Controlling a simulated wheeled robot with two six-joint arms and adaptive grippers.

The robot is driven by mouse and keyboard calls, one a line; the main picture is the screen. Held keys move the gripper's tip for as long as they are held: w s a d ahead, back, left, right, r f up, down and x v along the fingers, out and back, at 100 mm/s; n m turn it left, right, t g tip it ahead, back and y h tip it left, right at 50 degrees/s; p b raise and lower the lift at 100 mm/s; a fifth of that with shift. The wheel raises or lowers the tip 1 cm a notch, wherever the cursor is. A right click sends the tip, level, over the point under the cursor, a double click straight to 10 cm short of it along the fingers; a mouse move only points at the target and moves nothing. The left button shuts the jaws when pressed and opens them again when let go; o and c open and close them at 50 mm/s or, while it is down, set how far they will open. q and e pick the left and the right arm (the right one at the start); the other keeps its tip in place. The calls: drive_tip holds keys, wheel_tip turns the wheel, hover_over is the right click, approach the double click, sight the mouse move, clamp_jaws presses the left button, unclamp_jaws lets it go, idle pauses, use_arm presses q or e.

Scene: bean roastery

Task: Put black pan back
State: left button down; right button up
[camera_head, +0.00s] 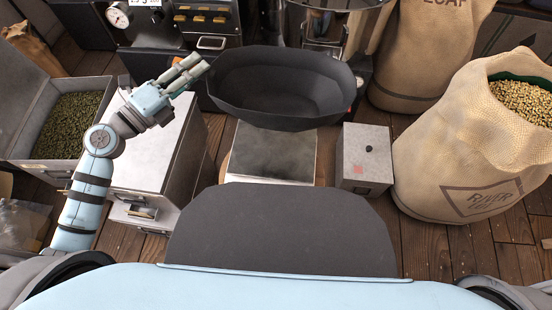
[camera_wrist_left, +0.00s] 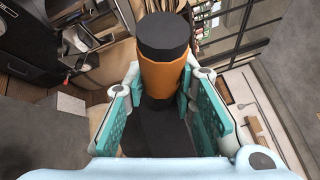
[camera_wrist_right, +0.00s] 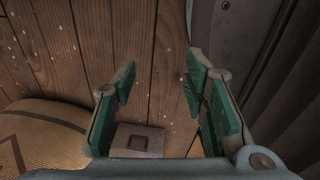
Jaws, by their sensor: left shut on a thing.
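The black pan (camera_head: 285,85) is a wide, deep, faceted dish, upright behind the square metal plate (camera_head: 272,155) in the head view. I cannot tell whether it rests on anything. My left gripper (camera_head: 188,72) is at the pan's left end. In the left wrist view its fingers are shut around a cylindrical handle with a black end and an orange band (camera_wrist_left: 162,75). A dark surface lies below it, and the joint with the pan is hidden. My right gripper (camera_wrist_right: 157,82) shows in the right wrist view, open and empty above the plank floor.
A grey box (camera_head: 366,155) stands right of the plate. A burlap sack (camera_head: 470,140) of pale beans fills the right side. A bin (camera_head: 58,165) of green beans is at left, beside a pale cabinet (camera_head: 150,150). Machines with a gauge stand behind.

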use_arm(q)
drive_tip(key=shift+w+f, duration=0.7)
drive_tip(key=shift+f, duration=0.1)
drive_tip(key=shift+d+r, duration=0.1)
use_arm(e)
wheel_tip(320, 180, down, 6)
drive_tip(key=b, duration=0.5)
use_arm(q)
wheel_tip(320, 180, down, 20)
drive_tip(key=b, duration=0.8)
drive_tip(key=shift+r, duration=0.2)
drive_tip(key=c, duration=1.3)
unclamp_jaws()
drive_tip(key=shift+s, duration=0.15)
drive_tip(key=shift+c, duration=0.2)
use_arm(e)
drive_tip(key=w+a+r+t, duration=0.1)
drive_tip(key=w+a+t, duration=0.1)
drive_tip(key=w, duration=1.3)
drive_tip(key=shift+a+r+y, duration=0.25)
drive_tip(key=shift+a+y, duration=0.05)
drive_tip(key=shift+a, duration=0.15)
